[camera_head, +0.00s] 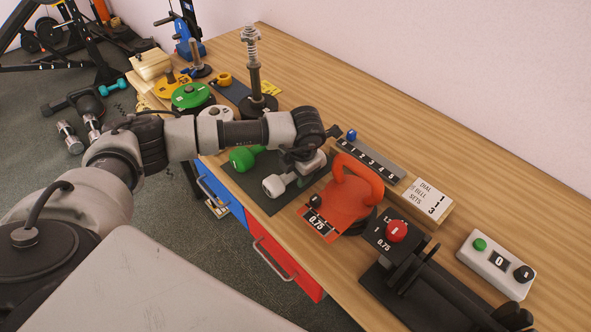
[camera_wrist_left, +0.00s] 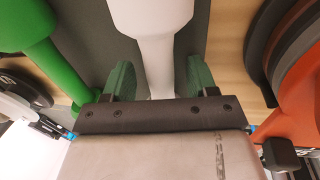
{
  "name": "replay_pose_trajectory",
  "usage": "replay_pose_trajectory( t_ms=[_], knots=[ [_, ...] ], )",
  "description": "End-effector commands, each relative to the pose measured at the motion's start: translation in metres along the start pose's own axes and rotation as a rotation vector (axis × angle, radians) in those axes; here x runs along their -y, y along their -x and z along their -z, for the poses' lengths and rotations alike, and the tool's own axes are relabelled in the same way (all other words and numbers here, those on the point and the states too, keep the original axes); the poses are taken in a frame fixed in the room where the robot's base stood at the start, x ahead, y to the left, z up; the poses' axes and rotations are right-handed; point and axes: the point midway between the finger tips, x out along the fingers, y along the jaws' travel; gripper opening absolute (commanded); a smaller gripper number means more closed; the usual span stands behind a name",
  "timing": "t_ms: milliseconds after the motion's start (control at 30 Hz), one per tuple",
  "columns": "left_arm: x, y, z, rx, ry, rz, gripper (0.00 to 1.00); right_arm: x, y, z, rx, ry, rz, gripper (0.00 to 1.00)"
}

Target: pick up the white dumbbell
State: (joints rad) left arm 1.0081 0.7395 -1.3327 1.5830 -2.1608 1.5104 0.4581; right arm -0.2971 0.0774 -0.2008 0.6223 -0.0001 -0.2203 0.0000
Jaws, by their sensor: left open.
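The white dumbbell (camera_head: 274,186) lies on a dark mat (camera_head: 250,196) on the wooden bench, with its near head in clear view. Its other end is partly hidden under my left gripper (camera_head: 308,160). In the left wrist view the white dumbbell (camera_wrist_left: 153,18) runs down between the two green-padded fingers of my left gripper (camera_wrist_left: 160,80). The fingers stand apart on either side of its narrow handle, with a gap showing on both sides. My right gripper is not in view.
A green dumbbell (camera_head: 243,157) lies close on the left of the white one. An orange kettlebell-shaped piece (camera_head: 350,192) stands close on the right. A black numbered strip (camera_head: 370,160) lies behind. A black device with a red knob (camera_head: 397,232) stands further right.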

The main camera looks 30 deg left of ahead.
Motion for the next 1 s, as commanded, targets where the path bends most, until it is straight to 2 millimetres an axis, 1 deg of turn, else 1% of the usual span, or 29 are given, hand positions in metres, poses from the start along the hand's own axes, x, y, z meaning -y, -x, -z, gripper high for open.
replay_pose_trajectory(
  t_ms=[100,133,400,500,833,933,1000],
  knots=[
    [0.0,0.0,0.0,0.0,0.0,0.0,0.58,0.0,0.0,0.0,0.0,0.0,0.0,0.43],
    [0.0,0.0,0.0,0.0,0.0,0.0,0.55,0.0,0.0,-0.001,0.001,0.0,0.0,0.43],
    [0.0,0.0,0.0,0.0,0.0,0.001,0.13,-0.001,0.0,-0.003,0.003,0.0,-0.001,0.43],
    [0.0,0.001,0.0,0.0,0.0,0.001,0.0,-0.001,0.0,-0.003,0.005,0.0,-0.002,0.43],
    [-0.001,0.004,-0.001,0.003,0.001,0.0,0.0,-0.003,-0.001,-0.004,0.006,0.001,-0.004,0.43],
    [-0.003,0.012,-0.002,0.005,0.001,0.001,0.0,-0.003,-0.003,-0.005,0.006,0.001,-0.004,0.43],
    [-0.005,0.023,-0.001,0.006,0.001,-0.001,0.0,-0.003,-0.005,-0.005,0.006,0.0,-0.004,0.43]
  ],
)
